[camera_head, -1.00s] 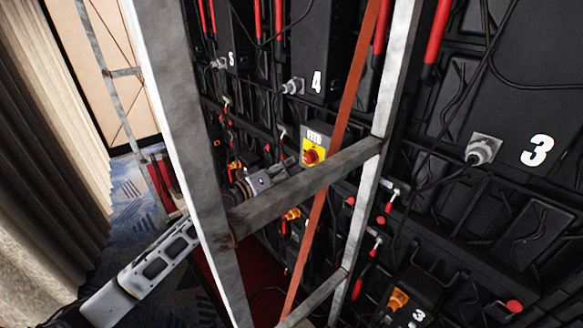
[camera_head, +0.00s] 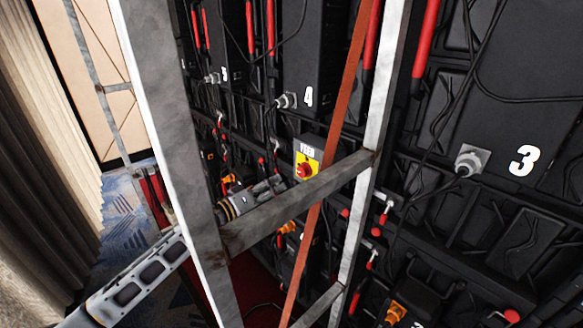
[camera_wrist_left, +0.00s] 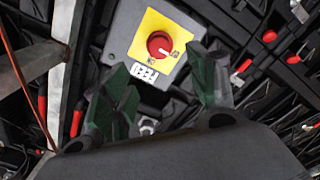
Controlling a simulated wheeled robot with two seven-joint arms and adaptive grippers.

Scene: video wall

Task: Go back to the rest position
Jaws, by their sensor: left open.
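My left arm comes in from the lower left and passes behind a grey metal frame. My left gripper (camera_head: 284,183) shows just above the frame's crossbar, close to the lower left of the FEED switch (camera_head: 306,166). The switch is a red rotary knob on a yellow plate on a grey box. In the left wrist view the gripper (camera_wrist_left: 160,60) is open, its two dark green fingers apart, with the red knob (camera_wrist_left: 159,45) seen beyond and between them. Nothing is held. The crossbar hides part of the gripper. My right gripper is not in view.
The grey frame (camera_head: 166,130) has uprights and a slanting crossbar (camera_head: 290,205) close around my left arm. A rusty orange strap (camera_head: 345,90) runs diagonally beside it. Black numbered panels (camera_head: 525,110) with cables and red handles fill the right. A curtain (camera_head: 40,170) hangs at left.

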